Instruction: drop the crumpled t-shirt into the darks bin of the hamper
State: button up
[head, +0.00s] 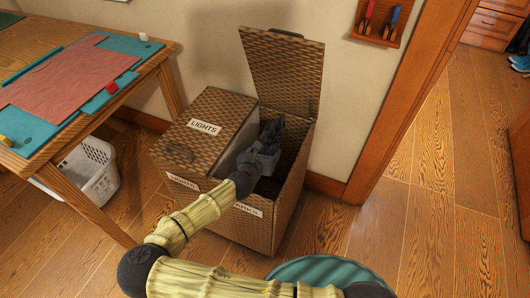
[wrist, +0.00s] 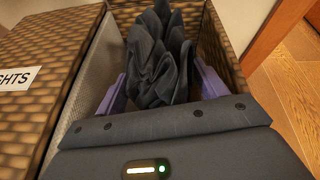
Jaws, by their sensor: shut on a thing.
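The crumpled t-shirt (wrist: 158,60) is dark grey and bunched up. My gripper (wrist: 160,88) is shut on it, with a purple finger at each side of the cloth. In the head view the t-shirt (head: 272,130) is at the opening of the hamper's right bin, whose lid (head: 283,70) stands open. The hamper (head: 188,150) is brown woven wicker. Its left lid is shut and labelled LIGHTS. The front label of the right bin (head: 248,209) is partly hidden by my arm. My gripper (head: 262,160) is over this bin's opening. The bin's floor is mostly hidden.
A wooden table (head: 150,72) with a teal mat and reddish cloth stands at the left. A white basket (head: 90,172) is beneath it. A wall rack (head: 380,20) holds two tools above right. The wooden door frame (head: 405,100) is right of the hamper.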

jog(key=shift+f+b, duration=0.95)
jog(key=shift+f, duration=0.3)
jog(key=o, duration=1.1)
jog(key=shift+o, duration=0.2)
